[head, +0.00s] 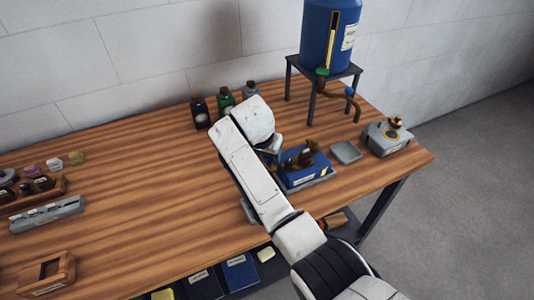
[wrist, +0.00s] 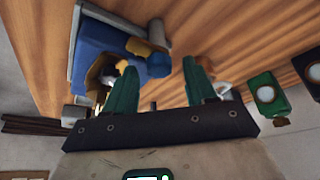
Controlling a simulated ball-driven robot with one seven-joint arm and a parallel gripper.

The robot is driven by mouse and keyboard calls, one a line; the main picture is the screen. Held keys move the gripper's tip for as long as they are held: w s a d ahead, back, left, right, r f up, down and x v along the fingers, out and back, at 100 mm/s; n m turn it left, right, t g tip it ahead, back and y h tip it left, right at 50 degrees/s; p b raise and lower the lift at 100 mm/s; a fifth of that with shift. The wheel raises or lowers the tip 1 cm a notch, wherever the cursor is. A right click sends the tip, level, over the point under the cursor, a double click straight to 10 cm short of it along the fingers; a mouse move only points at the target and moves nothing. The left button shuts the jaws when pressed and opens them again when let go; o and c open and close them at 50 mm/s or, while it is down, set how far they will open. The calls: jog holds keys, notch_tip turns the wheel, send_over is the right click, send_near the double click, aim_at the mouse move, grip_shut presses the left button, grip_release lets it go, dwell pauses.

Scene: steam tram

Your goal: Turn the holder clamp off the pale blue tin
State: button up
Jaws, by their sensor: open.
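A blue block-shaped holder (head: 306,172) with brown and brass clamp parts (head: 301,157) on top stands right of my forearm on the bench. In the wrist view the blue holder (wrist: 98,42) is at upper left, with brass-brown parts (wrist: 97,72) beside my left-hand finger. I cannot clearly tell a pale blue tin from the blue holder. My gripper (wrist: 158,68) is open, its two green fingers apart with nothing seen gripped between them. The fingers are close to the holder; contact cannot be told. In the head view my arm hides most of the gripper.
A blue drum (head: 325,35) sits on a dark stand (head: 312,97) behind the holder. A grey pad (head: 345,152) and a grey box with brass knob (head: 386,140) are to the right. Bottles (head: 225,101) stand behind my arm. The left-centre bench (head: 130,180) is clear.

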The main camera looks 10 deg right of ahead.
jog(key=b+v, duration=0.1)
jog(key=v, duration=0.9)
jog(key=shift+r, duration=0.15)
jog(key=shift+s+a, duration=0.1)
jog(key=n, duration=0.2)
send_near(290, 178)
notch_tip(290, 178, down, 4)
jog(key=s+d+f+n+y, duration=0.2)
jog(key=s+d+f, duration=0.35)
jog(key=s, duration=0.45)
jog(key=s+d+f+g, duration=0.1)
jog(key=s+d+f, duration=0.1)
jog(key=s, duration=0.7)
jog(key=s+d+f+n+g, duration=0.1)
jog(key=s+d, duration=0.2)
jog(key=s, duration=0.6)
jog(key=s+d+f, duration=0.2)
jog(key=s+d, duration=0.1)
jog(key=s, duration=0.6)
jog(key=shift+s+d+f+n+g, duration=0.2)
jog(key=shift+f+n+g, duration=0.1)
jog(key=shift+f+g, duration=0.1)
